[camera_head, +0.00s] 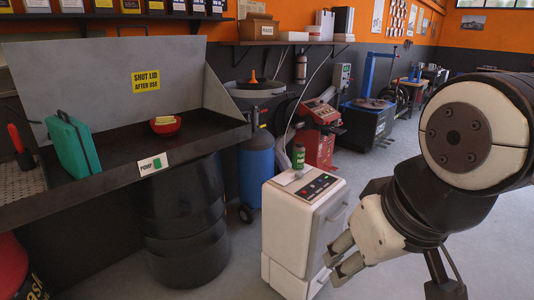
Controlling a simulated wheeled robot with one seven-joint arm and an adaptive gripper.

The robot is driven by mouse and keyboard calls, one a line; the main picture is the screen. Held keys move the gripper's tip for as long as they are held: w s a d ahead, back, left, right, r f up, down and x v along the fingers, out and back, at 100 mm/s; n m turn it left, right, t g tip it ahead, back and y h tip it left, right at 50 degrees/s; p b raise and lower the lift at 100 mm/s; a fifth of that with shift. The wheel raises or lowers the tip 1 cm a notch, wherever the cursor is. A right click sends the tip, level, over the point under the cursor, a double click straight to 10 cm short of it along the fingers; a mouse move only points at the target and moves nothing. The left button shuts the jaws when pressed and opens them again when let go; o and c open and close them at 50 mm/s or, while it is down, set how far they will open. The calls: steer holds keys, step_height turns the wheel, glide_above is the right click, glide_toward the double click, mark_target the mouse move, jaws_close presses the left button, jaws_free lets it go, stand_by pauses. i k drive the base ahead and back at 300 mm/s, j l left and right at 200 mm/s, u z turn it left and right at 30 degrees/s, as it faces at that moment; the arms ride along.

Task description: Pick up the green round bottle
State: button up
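The green round bottle (298,155) stands upright on top of the white cabinet (290,215), near its back edge. It looks small, with a pale band on its side. My gripper (338,262) is low at the right, in front of the cabinet's right side and below its top. The gripper is apart from the bottle and holds nothing that I can see. Its two fingertips show with a gap between them.
A dark parts-washer tray (110,180) on a black drum (185,235) is at left, holding a green case (73,145) and a red bowl (166,124). A blue tank (257,165) and a red machine (318,135) stand behind the cabinet. Floor at right is partly clear.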

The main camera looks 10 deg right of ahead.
mark_target(299, 151)
steer(key=z, duration=0.7)
steer(key=i+j+z, duration=0.4)
steer(key=j, duration=0.25)
steer(key=i+j+z, duration=0.25)
steer(key=i+j, duration=0.15)
steer(key=j, duration=0.25)
steer(key=i+j, duration=0.15)
steer(key=j, duration=0.25)
steer(key=i+j+z, duration=0.1)
steer(key=j, duration=0.3)
steer(key=i+j, duration=0.2)
steer(key=j, duration=0.2)
steer(key=i+j, duration=0.15)
steer(key=j, duration=0.25)
steer(key=i+j, duration=0.1)
steer(key=j, duration=0.3)
steer(key=i+j+z, duration=0.1)
steer(key=j, duration=0.3)
